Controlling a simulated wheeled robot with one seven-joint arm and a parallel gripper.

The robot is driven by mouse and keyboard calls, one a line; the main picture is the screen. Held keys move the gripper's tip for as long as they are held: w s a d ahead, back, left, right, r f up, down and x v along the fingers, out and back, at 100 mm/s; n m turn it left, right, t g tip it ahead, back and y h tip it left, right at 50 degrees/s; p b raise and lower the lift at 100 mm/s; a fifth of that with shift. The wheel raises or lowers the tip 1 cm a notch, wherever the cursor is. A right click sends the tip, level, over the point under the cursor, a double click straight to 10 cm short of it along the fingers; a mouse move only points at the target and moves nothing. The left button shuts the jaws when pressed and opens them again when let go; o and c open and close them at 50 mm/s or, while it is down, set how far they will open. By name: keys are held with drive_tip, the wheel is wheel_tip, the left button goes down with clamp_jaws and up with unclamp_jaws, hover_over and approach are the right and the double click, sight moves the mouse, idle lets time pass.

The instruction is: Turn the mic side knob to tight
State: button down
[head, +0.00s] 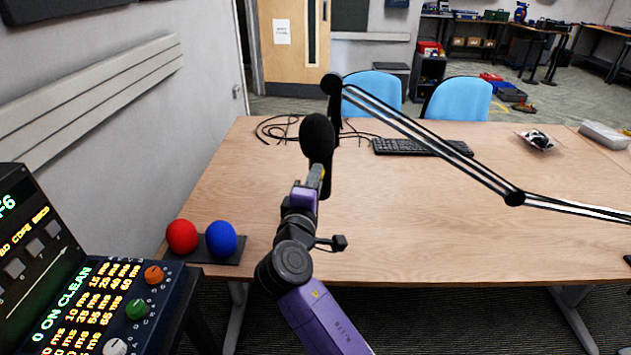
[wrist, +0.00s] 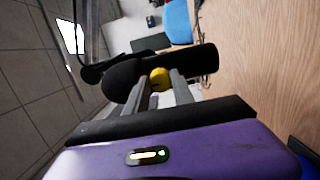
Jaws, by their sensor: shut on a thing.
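The black microphone (head: 317,138) hangs from the end of a boom arm (head: 430,138) above the table. In the wrist view the microphone (wrist: 195,62) lies across the picture, just beyond the fingers. A yellow side knob (wrist: 160,78) sits on its near side. My gripper (wrist: 160,88) is shut on this knob, with one grey finger on each side of it. In the head view my gripper (head: 321,178) reaches up to the microphone's lower part, and the knob is mostly hidden there. I cannot tell how tight the knob is.
The wooden table (head: 420,240) is mostly clear at the front. A red ball and a blue ball (head: 221,239) sit on a dark stand at the left, near a control panel (head: 110,300). Cables (head: 275,130) and a keyboard (head: 420,147) lie at the back, with blue chairs behind.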

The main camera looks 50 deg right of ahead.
drive_tip(key=c, duration=1.1)
unclamp_jaws()
drive_tip(key=v, duration=0.7)
drive_tip(key=shift+s+a+f+b, duration=0.1)
drive_tip(key=shift+s+a+b, duration=0.1)
drive_tip(key=shift+a+b, duration=0.2)
drive_tip(key=shift+w, duration=0.1)
